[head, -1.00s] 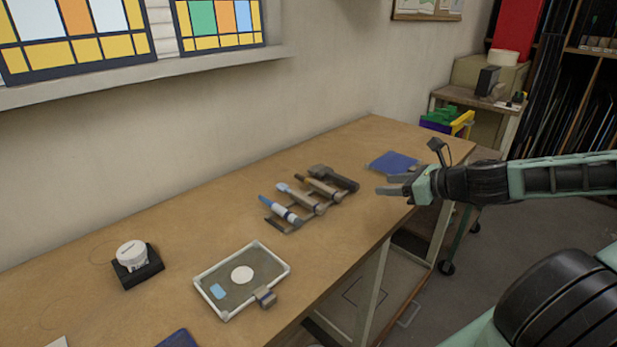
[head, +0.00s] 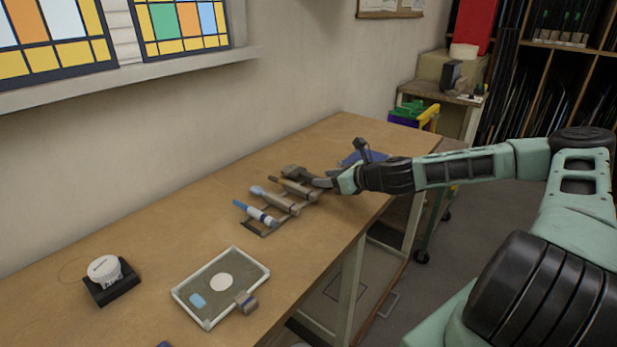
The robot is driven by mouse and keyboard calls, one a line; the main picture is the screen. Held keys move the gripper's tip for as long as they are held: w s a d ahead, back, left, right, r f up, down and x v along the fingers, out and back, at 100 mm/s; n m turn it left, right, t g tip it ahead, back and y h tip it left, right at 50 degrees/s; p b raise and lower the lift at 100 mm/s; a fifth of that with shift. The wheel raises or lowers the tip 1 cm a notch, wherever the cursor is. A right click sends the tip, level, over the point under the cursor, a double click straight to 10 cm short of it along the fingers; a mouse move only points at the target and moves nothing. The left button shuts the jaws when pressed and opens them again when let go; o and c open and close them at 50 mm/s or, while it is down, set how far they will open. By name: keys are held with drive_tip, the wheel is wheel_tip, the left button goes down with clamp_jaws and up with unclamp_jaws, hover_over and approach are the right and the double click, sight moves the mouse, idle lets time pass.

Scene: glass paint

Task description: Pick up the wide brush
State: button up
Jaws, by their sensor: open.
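A low rack (head: 262,233) on the workbench holds several brush-like tools side by side. Nearest is a blue and white one (head: 258,214), then a grey one with a pale tip (head: 276,201), then a brown one (head: 297,190). At the far end lies a dark, broad-headed one (head: 296,172), which looks like the wide brush, though it is too small to be sure. My gripper (head: 325,182) is open at the rack's far right end, close by the dark tool, its fingers pointing left. Part of that tool is hidden behind the gripper, and I cannot tell if they touch.
A framed glass panel (head: 203,319) lies nearer on the workbench (head: 185,215), with a small brownish block at its edge. A blue sheet (head: 372,155) lies behind my gripper. The bench between is clear.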

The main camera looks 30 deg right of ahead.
sight(314, 176)
drive_tip(key=x, duration=0.2)
drive_tip(key=p+x, duration=0.1)
drive_tip(key=x, duration=0.1)
drive_tip(key=shift+r, duration=0.3)
drive_tip(key=shift+w+a+f, duration=0.1)
drive_tip(key=shift+w+f, duration=0.15)
drive_tip(key=shift+w, duration=0.25)
clamp_jaws()
